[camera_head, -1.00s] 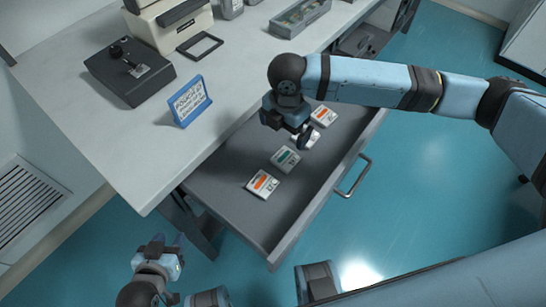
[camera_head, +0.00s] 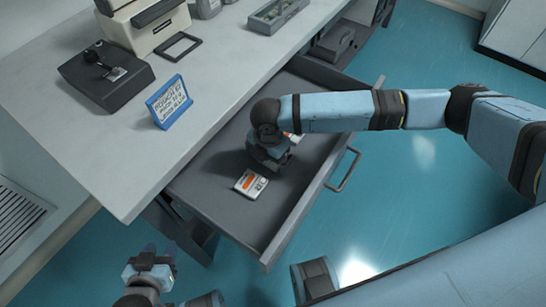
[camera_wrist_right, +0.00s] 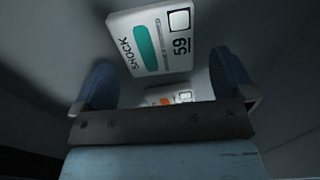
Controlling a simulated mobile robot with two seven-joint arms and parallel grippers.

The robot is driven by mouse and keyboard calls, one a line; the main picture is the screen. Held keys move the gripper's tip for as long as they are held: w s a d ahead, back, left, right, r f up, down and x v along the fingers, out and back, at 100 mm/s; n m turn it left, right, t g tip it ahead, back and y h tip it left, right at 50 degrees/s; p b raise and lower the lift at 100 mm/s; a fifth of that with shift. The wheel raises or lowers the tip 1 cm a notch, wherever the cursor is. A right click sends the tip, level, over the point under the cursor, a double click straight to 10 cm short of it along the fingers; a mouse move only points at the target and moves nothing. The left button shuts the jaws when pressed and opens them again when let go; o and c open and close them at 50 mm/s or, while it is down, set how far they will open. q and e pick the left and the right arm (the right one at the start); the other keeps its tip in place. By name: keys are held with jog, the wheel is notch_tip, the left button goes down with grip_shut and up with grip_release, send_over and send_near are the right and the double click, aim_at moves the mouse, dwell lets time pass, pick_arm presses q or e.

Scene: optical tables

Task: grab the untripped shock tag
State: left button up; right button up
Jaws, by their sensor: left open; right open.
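The drawer (camera_head: 215,205) is open and holds white shock tags. The tag with a green stripe (camera_wrist_right: 150,42) lies ahead of my right gripper's fingers in the right wrist view, printed "SHOCK" and "59"; in the head view my right gripper hides it. One orange-striped tag (camera_head: 251,183) lies nearer the drawer's front left. Another orange-striped tag (camera_head: 294,137) is mostly hidden behind my right gripper (camera_head: 268,163). That gripper is low over the drawer, open, its blue fingers (camera_wrist_right: 164,75) apart and empty. My left gripper (camera_head: 160,252) is open and empty, outside the drawer.
The grey table top (camera_head: 120,160) overhangs the drawer. On it stand a blue-framed sign (camera_head: 169,102), a black box with a lever (camera_head: 107,75), a beige device (camera_head: 145,28) and a grey tray (camera_head: 278,15). The drawer walls surround my right gripper.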

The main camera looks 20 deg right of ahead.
jog(key=shift+f, duration=0.5)
jog(key=c, duration=1)
